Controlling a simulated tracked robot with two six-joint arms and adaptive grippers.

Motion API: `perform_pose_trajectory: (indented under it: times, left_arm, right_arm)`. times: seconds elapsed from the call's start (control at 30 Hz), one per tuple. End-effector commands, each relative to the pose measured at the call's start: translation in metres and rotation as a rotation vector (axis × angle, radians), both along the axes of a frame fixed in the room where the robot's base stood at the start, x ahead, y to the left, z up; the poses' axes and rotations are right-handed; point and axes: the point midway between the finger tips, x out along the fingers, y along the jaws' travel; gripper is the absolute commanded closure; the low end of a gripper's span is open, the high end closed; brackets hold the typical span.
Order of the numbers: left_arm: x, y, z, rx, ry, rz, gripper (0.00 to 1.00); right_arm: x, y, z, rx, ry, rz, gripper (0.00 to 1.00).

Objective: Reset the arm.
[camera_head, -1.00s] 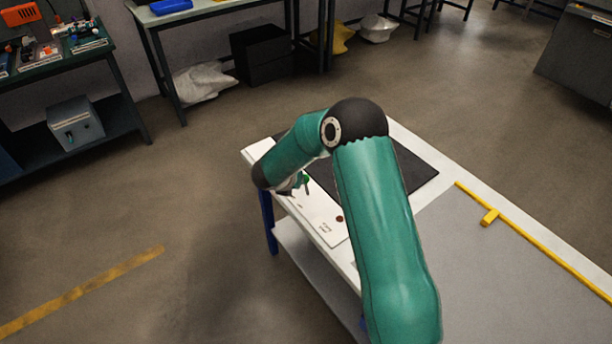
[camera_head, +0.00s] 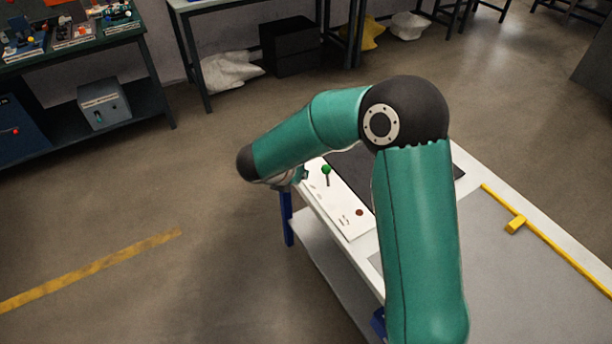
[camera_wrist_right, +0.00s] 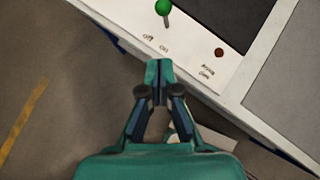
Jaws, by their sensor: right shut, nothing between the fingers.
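My right gripper (camera_head: 299,177) shows small beneath my green forearm in the head view, partly hidden by the wrist. In the right wrist view its fingers (camera_wrist_right: 159,72) are together and empty, just off the near edge of a white panel (camera_wrist_right: 195,62). A lever with a green ball knob (camera_head: 326,169) stands on that panel, to the right of the gripper; the green knob also shows at the top of the right wrist view (camera_wrist_right: 163,7). "Off" and "On" are printed by the lever. A red button (camera_head: 360,212) sits farther along the panel. My left gripper is not in view.
The panel lies on a white-edged table (camera_head: 470,160) with a dark screen or mat (camera_head: 352,165) and a yellow rail (camera_head: 550,240). A workbench (camera_head: 75,43) with small items stands at the upper left. The floor left of the table is clear.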

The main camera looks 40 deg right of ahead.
Motion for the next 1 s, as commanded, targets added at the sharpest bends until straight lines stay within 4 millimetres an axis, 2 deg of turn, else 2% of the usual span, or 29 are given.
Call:
perform_pose_trajectory:
  times: [0.57, 0.67, 0.77, 0.87, 0.97, 1.0]
  left_arm:
    - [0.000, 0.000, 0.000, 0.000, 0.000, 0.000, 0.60]
    - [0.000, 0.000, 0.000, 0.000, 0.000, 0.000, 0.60]
    - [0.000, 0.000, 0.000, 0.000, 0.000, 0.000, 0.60]
    - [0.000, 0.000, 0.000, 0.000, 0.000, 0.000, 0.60]
    - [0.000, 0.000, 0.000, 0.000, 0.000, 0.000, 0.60]
    - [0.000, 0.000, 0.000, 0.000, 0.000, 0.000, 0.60]
  right_arm:
    - [0.001, 0.004, 0.003, 0.000, 0.001, 0.004, 1.00]
    - [-0.002, 0.007, -0.002, 0.017, 0.004, -0.003, 1.00]
    - [-0.009, 0.017, -0.021, 0.080, 0.013, -0.032, 1.00]
    - [-0.026, 0.039, -0.055, 0.205, 0.030, -0.106, 1.00]
    - [-0.055, 0.075, -0.100, 0.390, 0.050, -0.252, 1.00]
    - [-0.069, 0.093, -0.119, 0.475, 0.060, -0.337, 1.00]
